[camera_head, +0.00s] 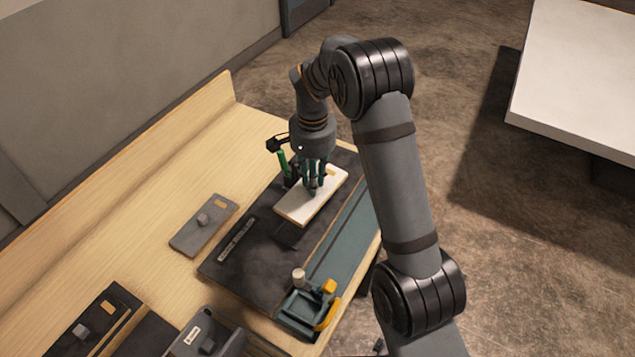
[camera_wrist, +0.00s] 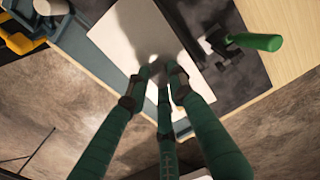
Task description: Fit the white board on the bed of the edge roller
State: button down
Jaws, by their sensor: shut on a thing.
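The white board (camera_head: 297,207) is over the dark bed (camera_head: 250,268) of the edge roller, at the bed's far part. I cannot tell whether it rests on the bed or is held just above it. My gripper (camera_head: 314,190) comes down from above with its teal fingers shut on the white board; they hide the part they hold. In the wrist view the fingertips (camera_wrist: 160,68) meet at the lower part of the white board (camera_wrist: 125,35). The roller's carriage (camera_head: 298,313), with a yellow handle (camera_head: 328,316), is at the near end of the teal rail (camera_head: 340,237).
A green-handled clamp (camera_head: 282,161) stands close beside the board's far end; it also shows in the wrist view (camera_wrist: 255,42). A grey plate with a knob (camera_head: 190,235) lies on the wooden table left of the bed. More dark fixtures (camera_head: 97,325) are at the near left.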

aim_at(312, 199)
jog(key=shift+s+a+n, duration=0.4)
jog(key=shift+s+f+b, duration=0.1)
jog(key=shift+f+b, duration=0.1)
jog(key=shift+b, duration=0.1)
jog(key=f+b, duration=0.1)
jog(key=f, duration=0.1)
jog(key=f+b, duration=0.3)
jog(key=f, duration=0.1)
jog(key=shift+w+d, duration=0.15)
jog(key=shift+w, duration=0.1)
jog(key=shift+f+b, duration=0.8)
jog(key=shift+b, duration=0.1)
dwell(0.5)
jog(key=c, duration=1.5)
grip_release()
jog(key=shift+c, duration=0.2)
jog(key=shift+o, duration=0.7)
